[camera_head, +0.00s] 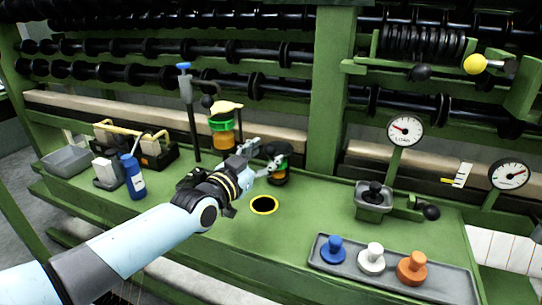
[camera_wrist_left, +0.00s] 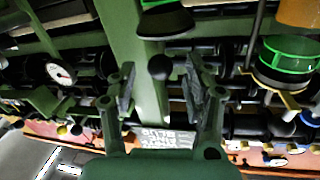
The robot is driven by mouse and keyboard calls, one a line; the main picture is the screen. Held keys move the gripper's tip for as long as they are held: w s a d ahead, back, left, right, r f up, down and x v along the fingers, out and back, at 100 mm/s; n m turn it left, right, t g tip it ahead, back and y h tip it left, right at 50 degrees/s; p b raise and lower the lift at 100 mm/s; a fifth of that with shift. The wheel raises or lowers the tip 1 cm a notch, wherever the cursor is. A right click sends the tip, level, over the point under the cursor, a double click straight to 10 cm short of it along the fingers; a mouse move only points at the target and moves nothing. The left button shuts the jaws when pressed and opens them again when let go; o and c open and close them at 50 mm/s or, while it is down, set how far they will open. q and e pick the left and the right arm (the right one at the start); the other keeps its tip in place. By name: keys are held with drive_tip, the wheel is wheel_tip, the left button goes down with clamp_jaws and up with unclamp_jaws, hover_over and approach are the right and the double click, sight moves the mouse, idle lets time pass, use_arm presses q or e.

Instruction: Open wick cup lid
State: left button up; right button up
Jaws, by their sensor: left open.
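A small amber cup with a green band (camera_head: 279,178) stands on the green bench. Its dark lid (camera_head: 284,148) appears to be on top; my gripper partly hides it, and I take this to be the wick cup. My left gripper (camera_head: 264,158) is open just left of and in front of the lid, with no clear contact. In the left wrist view the open fingers (camera_wrist_left: 159,78) have nothing held between them. A round black knob (camera_wrist_left: 160,67) shows beyond them; I cannot tell whether it belongs to the lid. My right gripper is out of view.
A taller amber jar with a green collar (camera_head: 222,124) stands behind left. A blue-topped pump (camera_head: 187,90) and blue bottle (camera_head: 133,177) are further left. A yellow-rimmed hole (camera_head: 264,205) lies in front. A grey tray (camera_head: 446,286) holds coloured knobs; bare bench lies between.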

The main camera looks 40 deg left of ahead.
sight(276, 145)
use_arm(q)
drive_tip(key=shift+w+a+b, duration=0.1)
drive_tip(key=shift+w+b, duration=0.4)
drive_tip(key=shift+w, duration=1.1)
drive_tip(key=shift+c, duration=0.4)
drive_tip(key=c, duration=0.9)
clamp_jaws()
drive_tip(key=shift+f, duration=0.15)
